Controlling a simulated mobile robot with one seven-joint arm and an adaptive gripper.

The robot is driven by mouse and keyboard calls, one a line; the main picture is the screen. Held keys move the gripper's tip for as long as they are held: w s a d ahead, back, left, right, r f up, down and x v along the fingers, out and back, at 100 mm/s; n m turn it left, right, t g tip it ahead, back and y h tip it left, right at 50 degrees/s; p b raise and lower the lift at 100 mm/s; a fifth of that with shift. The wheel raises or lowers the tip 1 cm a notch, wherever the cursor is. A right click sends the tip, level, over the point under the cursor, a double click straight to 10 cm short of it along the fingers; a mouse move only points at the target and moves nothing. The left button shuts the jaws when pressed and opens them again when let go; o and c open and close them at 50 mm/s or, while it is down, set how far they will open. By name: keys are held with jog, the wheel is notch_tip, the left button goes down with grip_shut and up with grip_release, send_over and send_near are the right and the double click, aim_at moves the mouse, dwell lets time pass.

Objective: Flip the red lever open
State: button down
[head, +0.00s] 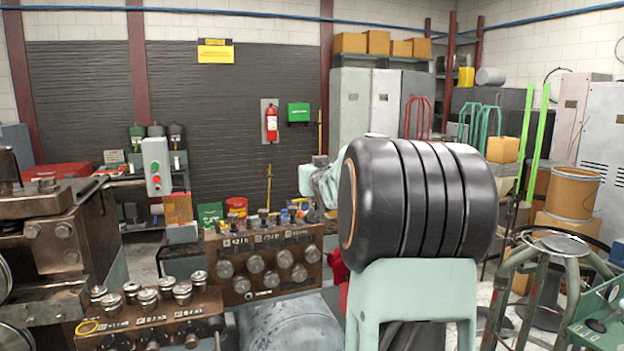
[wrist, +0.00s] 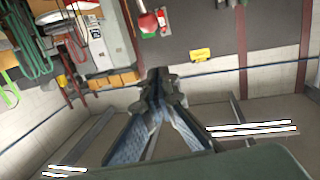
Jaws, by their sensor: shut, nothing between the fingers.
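I cannot pick out the red lever for certain in either view. In the head view, a red part (head: 337,268) shows low behind the left side of my arm, too covered to name. The spring coiler shows as brown control blocks with knobs, a rear block (head: 262,244) and a front block (head: 150,322). My gripper (wrist: 157,78) shows in the wrist view with its fingers together and nothing between them. It faces the upper wall and ceiling beams, away from the coiler's controls. My large dark arm link hides much of the middle right in the head view.
A heavy metal machine part (head: 60,235) stands at the left. A grey box with red and green buttons (head: 156,165) rises behind the controls. A stool (head: 560,245) and a green machine part (head: 600,315) stand at the right. A red extinguisher (head: 271,122) hangs on the back wall.

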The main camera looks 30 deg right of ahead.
jog(key=s+a+r, duration=0.2)
jog(key=s+r, duration=0.1)
jog(key=s, duration=0.1)
jog(key=shift+s+a+r, duration=0.2)
jog(key=shift+s+a, duration=0.05)
jog(key=shift+s, duration=0.15)
